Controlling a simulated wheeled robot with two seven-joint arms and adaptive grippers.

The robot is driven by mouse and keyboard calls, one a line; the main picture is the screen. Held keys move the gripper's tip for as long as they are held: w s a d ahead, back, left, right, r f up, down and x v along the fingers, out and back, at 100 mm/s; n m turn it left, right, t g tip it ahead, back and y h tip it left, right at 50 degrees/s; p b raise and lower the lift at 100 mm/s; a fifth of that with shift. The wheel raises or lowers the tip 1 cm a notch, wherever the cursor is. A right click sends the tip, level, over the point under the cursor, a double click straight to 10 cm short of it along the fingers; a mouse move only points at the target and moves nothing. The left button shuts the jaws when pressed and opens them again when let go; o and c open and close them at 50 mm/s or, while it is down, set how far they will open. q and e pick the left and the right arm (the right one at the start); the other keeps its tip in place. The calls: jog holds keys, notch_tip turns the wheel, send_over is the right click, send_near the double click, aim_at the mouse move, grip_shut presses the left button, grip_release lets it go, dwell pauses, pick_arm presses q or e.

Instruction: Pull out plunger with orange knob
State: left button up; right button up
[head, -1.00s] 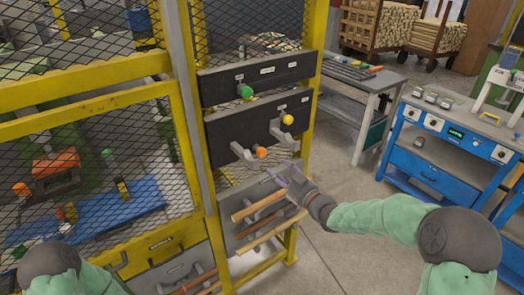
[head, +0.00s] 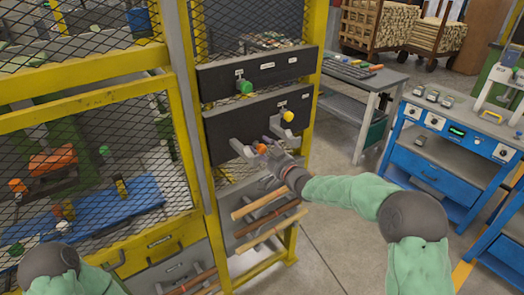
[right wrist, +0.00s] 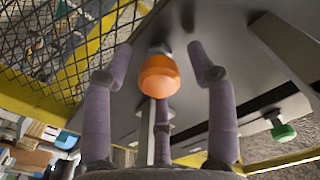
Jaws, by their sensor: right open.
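The plunger's orange knob (head: 261,148) sticks out from the lower dark panel (head: 222,136), at its lower middle, in the head view. In the right wrist view the orange knob (right wrist: 160,77) is large and central on its pale shaft. My right gripper (head: 270,154) is at the knob in the head view. In the right wrist view its purple-grey fingers (right wrist: 160,75) are spread apart on either side of the knob, with gaps between. Of my left arm, only the green sleeve and dark joint show at the lower left; its gripper is out of view.
A yellow knob (head: 288,115) is close by on the right of the same panel. A green knob (head: 245,91) is on the panel above; it also shows in the right wrist view (right wrist: 284,131). Wooden rods (head: 265,206) lie on hooks below. Open floor lies to the right.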

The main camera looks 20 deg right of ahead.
aim_at(264, 150)
grip_shut()
jog(key=shift+v, duration=1.45)
jog(key=shift+s+d, duration=0.1)
jog(key=shift+s, duration=0.05)
jog(key=shift+c, duration=0.3)
grip_release()
jog(key=shift+r, duration=0.1)
jog(key=shift+o, duration=0.3)
jog(key=shift+s, duration=0.15)
